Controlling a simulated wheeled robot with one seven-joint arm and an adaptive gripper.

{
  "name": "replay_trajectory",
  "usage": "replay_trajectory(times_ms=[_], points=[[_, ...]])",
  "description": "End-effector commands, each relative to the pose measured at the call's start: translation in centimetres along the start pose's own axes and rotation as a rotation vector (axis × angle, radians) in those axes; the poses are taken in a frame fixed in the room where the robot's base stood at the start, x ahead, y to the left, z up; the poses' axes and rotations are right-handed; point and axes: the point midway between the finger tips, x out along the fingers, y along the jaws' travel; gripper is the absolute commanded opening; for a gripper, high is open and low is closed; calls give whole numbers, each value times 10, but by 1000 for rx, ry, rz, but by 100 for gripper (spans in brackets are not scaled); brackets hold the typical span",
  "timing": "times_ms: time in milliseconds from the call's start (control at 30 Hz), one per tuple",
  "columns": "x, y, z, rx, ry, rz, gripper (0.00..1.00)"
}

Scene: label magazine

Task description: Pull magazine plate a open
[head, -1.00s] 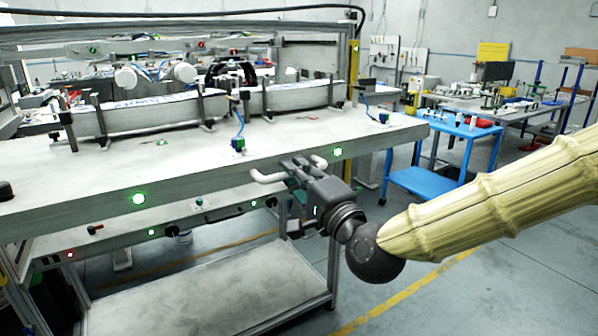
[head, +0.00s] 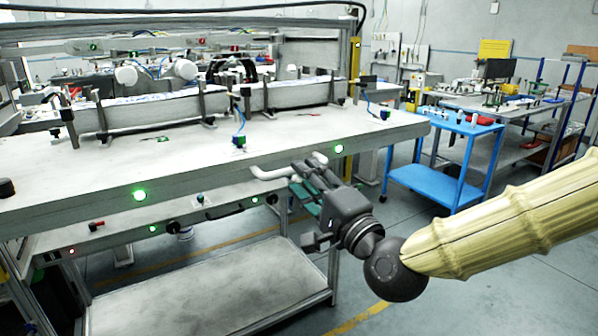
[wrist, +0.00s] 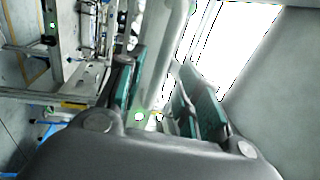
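The magazine plate (head: 80,178) is the thick grey slab along the front of the workstation; no label shows which one is plate a. A pale bar handle (head: 272,174) sticks out below its right front edge, and my gripper partly hides its right end. My gripper (head: 304,180) is at this handle in the head view. In the wrist view the pale bar (wrist: 178,35) runs between the green-padded fingers of my gripper (wrist: 162,78). The fingers stand apart with visible gaps beside the bar; contact is not clear.
Green lamps (head: 139,195) sit on the slab's front edge. A lower shelf (head: 210,275) lies beneath. A blue cart (head: 440,180) stands to the right behind my arm. The floor in front and right is clear.

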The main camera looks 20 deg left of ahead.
Motion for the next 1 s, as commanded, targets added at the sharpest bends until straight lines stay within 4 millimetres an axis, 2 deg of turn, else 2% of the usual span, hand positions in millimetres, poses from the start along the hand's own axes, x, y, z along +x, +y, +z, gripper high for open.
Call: replay_trajectory(times_ms=[100, 300, 733, 867, 967, 1000], points=[[-17, 0, 0, 2, 0, 1, 35], [-33, 0, 0, 0, -1, 0, 35], [-36, 4, 0, -2, 0, 8, 35], [-39, 34, -5, -21, 7, 73, 35], [-48, 79, -13, -52, 16, 171, 35], [-53, 101, -16, -68, 17, 220, 35]])
